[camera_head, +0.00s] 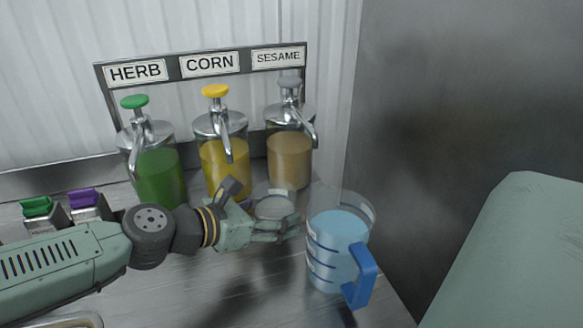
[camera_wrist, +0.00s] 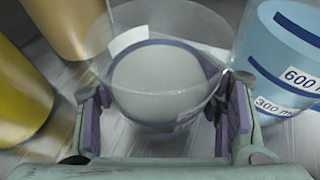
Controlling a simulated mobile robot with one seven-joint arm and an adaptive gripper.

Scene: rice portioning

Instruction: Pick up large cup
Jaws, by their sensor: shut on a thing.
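The large cup, a clear see-through cup (camera_head: 272,206), stands upright by the dispensers in the head view, just left of the blue pitcher. It fills the middle of the wrist view (camera_wrist: 158,80), with a pale round base or content showing through it. My gripper (camera_head: 276,230) reaches in from the left, and its fingers are closed around the cup's sides. In the wrist view, the purple-padded fingers (camera_wrist: 165,108) sit on either side of the cup. Whether the cup's bottom touches the counter cannot be told.
A measuring pitcher (camera_head: 335,255) with blue liquid and a blue handle stands close on the right. Green (camera_head: 158,175), yellow (camera_head: 226,168) and tan (camera_head: 290,158) pump dispensers stand behind. Small green-lidded (camera_head: 37,207) and purple-lidded (camera_head: 83,198) containers are at left. The counter in front is mostly clear.

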